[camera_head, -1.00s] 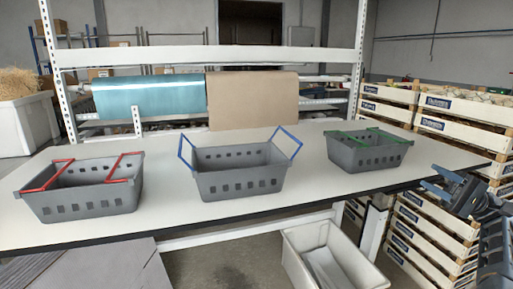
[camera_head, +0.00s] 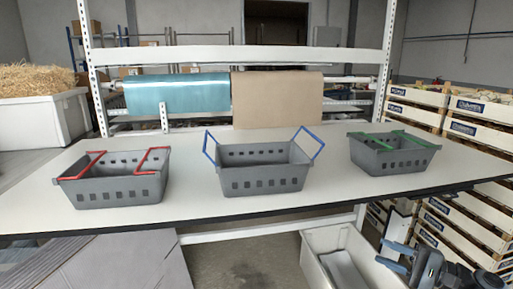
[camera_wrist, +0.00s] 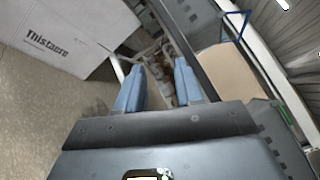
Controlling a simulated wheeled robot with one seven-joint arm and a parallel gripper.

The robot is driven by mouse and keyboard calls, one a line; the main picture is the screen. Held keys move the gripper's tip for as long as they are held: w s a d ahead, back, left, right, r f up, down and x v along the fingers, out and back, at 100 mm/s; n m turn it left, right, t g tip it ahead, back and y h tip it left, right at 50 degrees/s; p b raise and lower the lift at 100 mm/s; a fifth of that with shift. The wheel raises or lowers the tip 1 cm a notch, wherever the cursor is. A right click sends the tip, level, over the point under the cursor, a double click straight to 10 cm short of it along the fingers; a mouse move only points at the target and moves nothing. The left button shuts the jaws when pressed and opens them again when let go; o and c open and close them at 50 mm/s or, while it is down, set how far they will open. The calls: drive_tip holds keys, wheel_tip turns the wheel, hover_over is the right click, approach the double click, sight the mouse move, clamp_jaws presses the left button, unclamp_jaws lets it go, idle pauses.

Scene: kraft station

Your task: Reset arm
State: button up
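My gripper (camera_head: 388,256) is low at the right in the head view, in front of the table (camera_head: 330,198) and below its edge level. In the wrist view its two blue fingers (camera_wrist: 158,88) stand apart with nothing between them. Three grey baskets stand on the table: one with red handles (camera_head: 115,185) at left, one with raised blue handles (camera_head: 262,180) in the middle, one with green handles (camera_head: 395,160) at right. The gripper touches none of them.
A white bin (camera_head: 318,262) with something pale inside stands under the table's front edge, close to my gripper. Stacked wooden crates (camera_head: 470,130) are at right. Rolls of teal (camera_head: 175,100) and brown paper (camera_head: 275,98) hang behind the table. A cardboard box (camera_wrist: 60,35) shows in the wrist view.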

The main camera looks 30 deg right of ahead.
drive_tip(key=s+a+f+g+h, duration=0.4)
drive_tip(key=a+f+h, duration=0.1)
drive_tip(key=a+f, duration=0.95)
drive_tip(key=s+a+f+n+g+h, duration=0.25)
drive_tip(key=s+a+f+n, duration=0.2)
drive_tip(key=s+a, duration=0.4)
drive_tip(key=s+a+r+n+t+h, duration=0.1)
drive_tip(key=s+a+r+n+h, duration=0.15)
drive_tip(key=s, duration=0.35)
drive_tip(key=s+a+r+n+h, duration=0.1)
drive_tip(key=s+r+n, duration=0.1)
drive_tip(key=s+r, duration=0.3)
drive_tip(key=s+a+r+n+t+y, duration=0.1)
drive_tip(key=s+a+r+n+t, duration=0.1)
drive_tip(key=r, duration=0.6)
drive_tip(key=s+a+r+n+t+y, duration=0.1)
drive_tip(key=s+a+r+n+t, duration=0.1)
drive_tip(key=s+r+n, duration=0.3)
wheel_tip(320, 180, up, 4)
drive_tip(key=shift+s+a+r+n, duration=0.1)
drive_tip(key=shift+s+a+n, duration=0.05)
drive_tip(key=shift+a+n, duration=0.45)
drive_tip(key=shift+d, duration=0.1)
drive_tip(key=shift+c, duration=0.3)
